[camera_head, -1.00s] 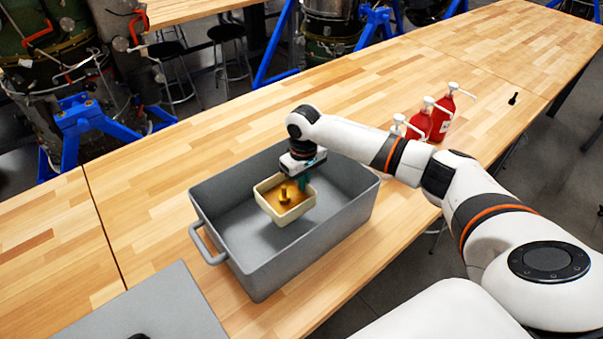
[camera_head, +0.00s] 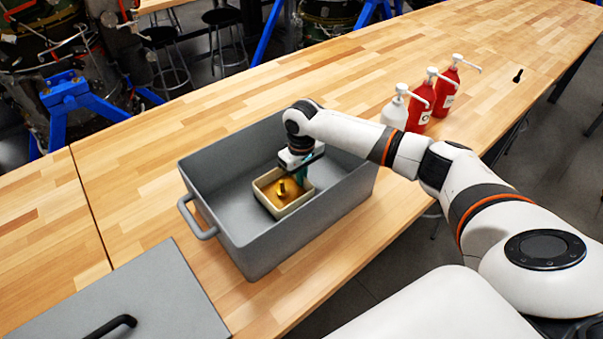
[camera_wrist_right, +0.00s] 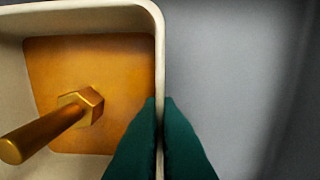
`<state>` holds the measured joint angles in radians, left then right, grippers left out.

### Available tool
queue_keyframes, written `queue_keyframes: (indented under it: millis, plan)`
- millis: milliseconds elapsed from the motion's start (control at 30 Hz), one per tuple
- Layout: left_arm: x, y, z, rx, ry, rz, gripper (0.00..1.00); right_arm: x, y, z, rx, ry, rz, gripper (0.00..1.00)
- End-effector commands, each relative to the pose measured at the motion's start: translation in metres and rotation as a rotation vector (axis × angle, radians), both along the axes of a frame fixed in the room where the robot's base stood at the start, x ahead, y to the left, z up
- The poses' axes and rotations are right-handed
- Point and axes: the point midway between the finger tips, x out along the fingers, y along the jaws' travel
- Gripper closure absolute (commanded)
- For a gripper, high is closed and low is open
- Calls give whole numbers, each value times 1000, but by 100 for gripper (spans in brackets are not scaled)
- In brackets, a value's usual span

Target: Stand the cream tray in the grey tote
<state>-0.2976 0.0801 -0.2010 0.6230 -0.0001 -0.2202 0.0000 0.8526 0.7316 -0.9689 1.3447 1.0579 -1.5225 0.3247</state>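The cream tray (camera_head: 291,209) is inside the grey tote (camera_head: 315,233), low between its walls and roughly level. I cannot tell whether it touches the tote floor. The tray has an amber bottom with a brass bolt (camera_head: 281,188) in it; the bolt's hex head and shank show large in the right wrist view (camera_wrist_right: 82,106). My right gripper (camera_head: 301,176) reaches down into the tote at the tray's back right. In the right wrist view its green fingers (camera_wrist_right: 164,118) are closed on the tray's wall, one on each side. My left gripper is not in view.
A grey lid-like panel with a black handle (camera_head: 150,297) lies at the front left. A white pump bottle (camera_head: 394,113) and two red pump bottles (camera_head: 418,112) stand behind my right arm. A small black item (camera_head: 518,75) lies farther right. The bench behind the tote is clear.

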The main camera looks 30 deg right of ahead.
Motion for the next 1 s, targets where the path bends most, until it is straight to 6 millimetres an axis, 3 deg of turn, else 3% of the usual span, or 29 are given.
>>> queue_keyframes:
  millis: [600,767,967,1000]
  plan:
    - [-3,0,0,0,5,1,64,0,0,-6,0,0,0,100]
    - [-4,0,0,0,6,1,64,0,0,-6,0,0,0,71]
    - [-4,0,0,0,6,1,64,0,0,-6,0,0,0,71]
    - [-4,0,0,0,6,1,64,0,0,-6,0,1,0,65]
